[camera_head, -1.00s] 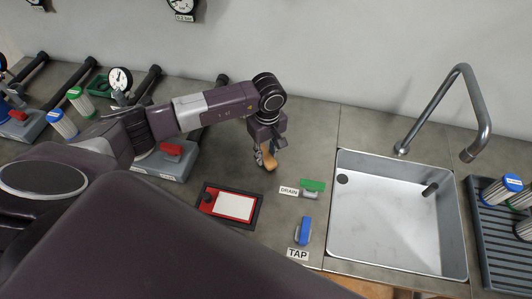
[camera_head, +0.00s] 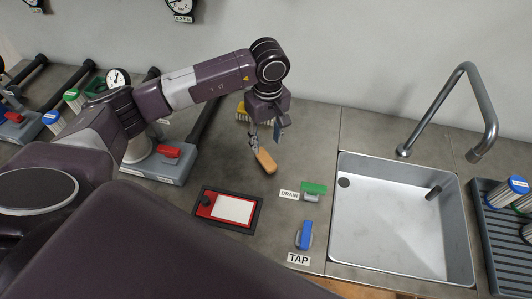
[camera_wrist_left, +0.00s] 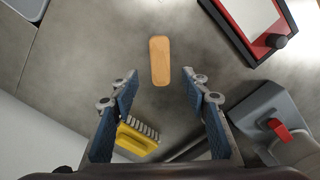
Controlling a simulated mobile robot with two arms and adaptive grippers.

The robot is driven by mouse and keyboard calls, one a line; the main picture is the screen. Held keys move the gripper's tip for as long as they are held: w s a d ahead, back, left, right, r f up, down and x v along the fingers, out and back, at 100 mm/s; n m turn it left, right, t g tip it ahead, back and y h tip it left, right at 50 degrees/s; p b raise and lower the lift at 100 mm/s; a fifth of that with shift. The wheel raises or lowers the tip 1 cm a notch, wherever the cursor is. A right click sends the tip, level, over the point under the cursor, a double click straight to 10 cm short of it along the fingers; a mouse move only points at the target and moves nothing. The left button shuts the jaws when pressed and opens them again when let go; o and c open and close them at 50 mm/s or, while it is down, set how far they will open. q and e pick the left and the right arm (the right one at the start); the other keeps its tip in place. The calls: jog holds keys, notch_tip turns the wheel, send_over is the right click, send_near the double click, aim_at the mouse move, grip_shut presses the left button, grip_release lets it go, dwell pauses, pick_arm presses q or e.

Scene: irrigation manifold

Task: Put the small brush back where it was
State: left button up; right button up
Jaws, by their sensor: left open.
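A light wooden, rounded block (camera_head: 266,161), perhaps the back of the small brush, lies on the grey counter left of the sink; no bristles show on it. It also shows in the left wrist view (camera_wrist_left: 159,61), ahead of the fingertips. My left gripper (camera_head: 264,140) is above the counter beside it, with fingers spread and nothing between them; they also show in the left wrist view (camera_wrist_left: 160,88). A yellow brush with grey bristles (camera_wrist_left: 137,138) lies behind the gripper, partly hidden in the head view (camera_head: 242,112). My right gripper is not in view.
A red-and-black framed white panel (camera_head: 230,208) lies in front. Green DRAIN (camera_head: 314,188) and blue TAP (camera_head: 304,234) handles stand left of the sink (camera_head: 395,220). A grey manifold base with a red handle (camera_head: 165,164) is at left. A rack (camera_head: 490,240) is at far right.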

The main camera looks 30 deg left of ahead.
pick_arm(q)
notch_tip(320, 180, up, 4)
jog(key=shift+f+b, duration=0.1)
jog(key=shift+b, duration=0.25)
dwell(0.4)
